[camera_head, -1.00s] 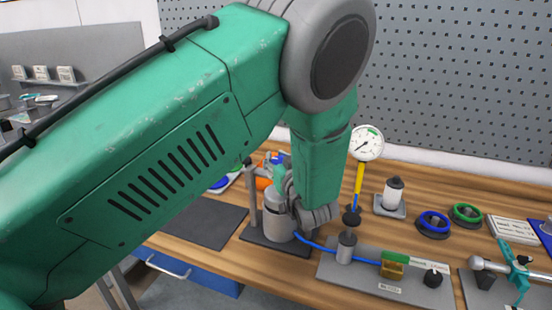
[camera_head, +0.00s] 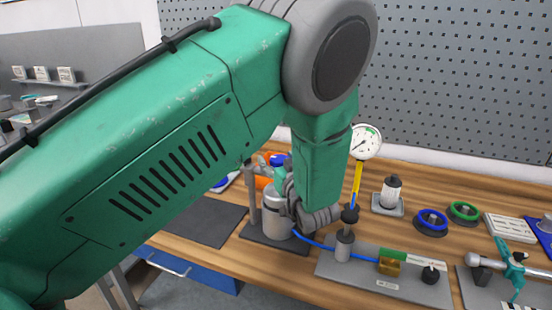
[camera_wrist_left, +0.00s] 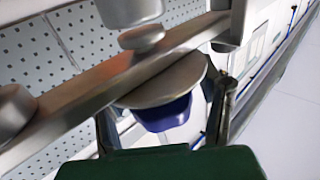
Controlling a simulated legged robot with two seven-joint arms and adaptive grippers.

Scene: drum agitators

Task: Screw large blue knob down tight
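The large blue knob (camera_wrist_left: 166,113) shows in the left wrist view, under a round metal plate (camera_wrist_left: 165,84) and a metal crossbar (camera_wrist_left: 85,93). My left gripper (camera_wrist_left: 165,118) is open, with one finger on each side of the knob and visible gaps between. In the head view my left gripper (camera_head: 290,190) is mostly hidden behind my own green arm, at the top of a grey metal drum (camera_head: 275,218) on a dark base. I cannot make out the knob for sure in the head view. My right gripper is not in view.
Right of the drum, a grey plate (camera_head: 350,271) carries a hose fitting and a brass block. A blue hose (camera_head: 312,241) runs from the drum. A dark mat (camera_head: 207,222) lies bare at left.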

